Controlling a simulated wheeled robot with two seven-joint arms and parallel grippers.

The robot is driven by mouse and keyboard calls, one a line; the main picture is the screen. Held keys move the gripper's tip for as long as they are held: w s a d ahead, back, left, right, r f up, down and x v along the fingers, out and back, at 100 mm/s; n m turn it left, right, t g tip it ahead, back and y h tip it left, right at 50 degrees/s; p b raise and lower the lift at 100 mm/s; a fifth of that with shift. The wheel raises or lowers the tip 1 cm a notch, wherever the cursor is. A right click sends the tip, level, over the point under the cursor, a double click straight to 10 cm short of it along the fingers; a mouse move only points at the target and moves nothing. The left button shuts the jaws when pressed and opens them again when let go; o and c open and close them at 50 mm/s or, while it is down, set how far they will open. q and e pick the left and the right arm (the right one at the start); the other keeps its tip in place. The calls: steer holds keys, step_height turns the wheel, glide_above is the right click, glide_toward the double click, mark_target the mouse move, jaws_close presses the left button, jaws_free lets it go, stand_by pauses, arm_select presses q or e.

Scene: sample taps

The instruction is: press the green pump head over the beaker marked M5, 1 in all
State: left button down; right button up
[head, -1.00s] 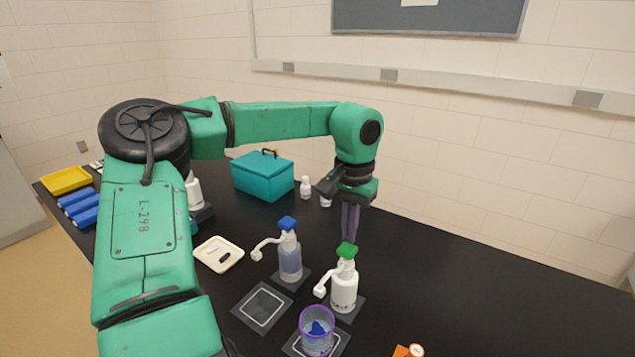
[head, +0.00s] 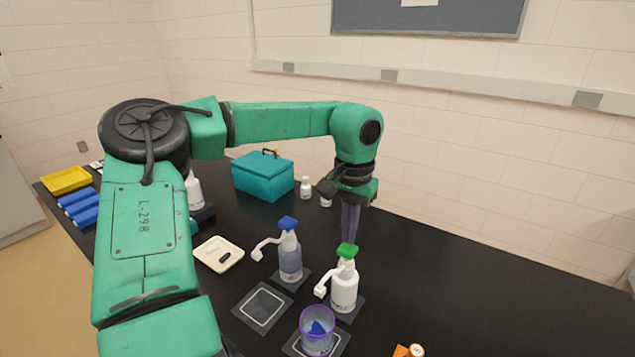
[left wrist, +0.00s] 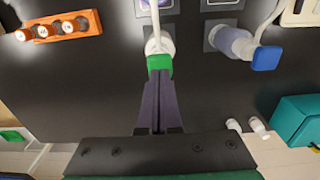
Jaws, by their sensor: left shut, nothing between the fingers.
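The green pump head (head: 347,250) tops a white bottle (head: 344,290) on a dark mat; it also shows in the left wrist view (left wrist: 159,63). Its white spout points toward a purple-rimmed beaker (head: 317,337) with something blue inside, standing on another mat. I cannot read a mark on the beaker. My left gripper (head: 348,238) is shut and empty, pointing down with its fingertips at the green head in the head view. In the left wrist view the fingertips (left wrist: 158,78) meet the head's near edge; whether they touch is unclear. My right gripper is out of view.
A blue-headed pump bottle (head: 290,258) stands left of the green one, with an empty mat (head: 263,307) in front. An orange vial rack (left wrist: 60,26) is beside. The table's right is clear.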

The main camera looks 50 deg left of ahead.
mark_target(347, 248)
arm_select(q)
steer(key=shift+f, duration=0.15)
steer(key=shift+f+b, duration=0.9)
steer(key=shift+f, duration=0.45)
steer(key=shift+s, duration=0.1)
steer(key=shift+r+p, duration=1.3)
steer(key=shift+r, duration=0.15)
step_height(347, 248, up, 6)
steer(key=p, duration=0.5)
steer(key=shift+p, duration=0.3)
